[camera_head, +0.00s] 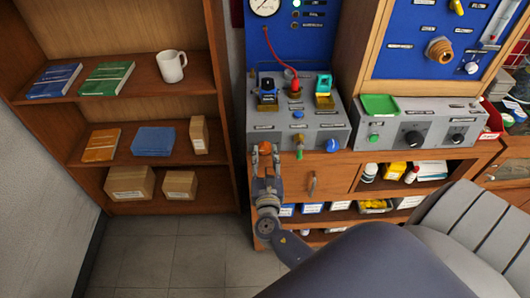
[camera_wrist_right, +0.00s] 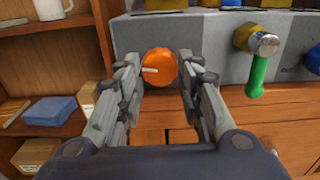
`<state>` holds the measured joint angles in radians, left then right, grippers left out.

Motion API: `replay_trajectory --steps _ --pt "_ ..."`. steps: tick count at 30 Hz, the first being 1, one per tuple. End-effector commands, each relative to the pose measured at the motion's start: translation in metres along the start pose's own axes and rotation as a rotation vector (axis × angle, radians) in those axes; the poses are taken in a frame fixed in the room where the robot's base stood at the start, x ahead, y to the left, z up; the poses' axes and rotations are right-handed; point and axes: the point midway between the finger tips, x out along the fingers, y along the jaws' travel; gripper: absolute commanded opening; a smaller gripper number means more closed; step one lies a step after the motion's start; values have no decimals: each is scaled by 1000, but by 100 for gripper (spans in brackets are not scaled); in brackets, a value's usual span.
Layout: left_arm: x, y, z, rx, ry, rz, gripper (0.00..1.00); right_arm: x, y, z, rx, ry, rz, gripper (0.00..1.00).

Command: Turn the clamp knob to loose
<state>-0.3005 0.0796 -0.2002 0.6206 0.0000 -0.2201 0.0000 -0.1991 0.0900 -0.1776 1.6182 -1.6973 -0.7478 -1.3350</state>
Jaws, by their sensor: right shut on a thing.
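An orange knob (camera_head: 265,147) sits on the front face of the grey test unit (camera_head: 318,138), at its left end. In the right wrist view the knob (camera_wrist_right: 158,66) shows a pale pointer mark aimed to the left. Its label is too small to read. My right gripper (camera_head: 264,158) reaches up to the knob from below. In the right wrist view its fingers (camera_wrist_right: 160,80) stand on both sides of the knob, shut on it. My left gripper is not in view.
A green-handled valve (camera_wrist_right: 258,72) and a blue knob (camera_head: 332,145) stick out to the right of the orange knob. A wooden cabinet (camera_head: 340,170) stands below the unit. A shelf (camera_head: 150,190) with books, boxes and a white mug (camera_head: 171,66) is at left.

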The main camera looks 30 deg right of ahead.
Motion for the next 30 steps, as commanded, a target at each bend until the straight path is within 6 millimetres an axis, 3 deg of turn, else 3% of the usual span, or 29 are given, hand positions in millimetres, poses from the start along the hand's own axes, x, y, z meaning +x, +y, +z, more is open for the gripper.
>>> replay_trajectory --steps 12,28,29,30 --pt "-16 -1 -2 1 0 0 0 2 -1 3 -183 -5 -2 10" --pt "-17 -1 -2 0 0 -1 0 2 -1 2 -207 -5 -2 10" --pt "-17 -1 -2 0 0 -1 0 2 -1 2 -207 -5 -2 36" --pt "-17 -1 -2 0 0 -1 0 2 -1 2 -206 -5 -2 45"
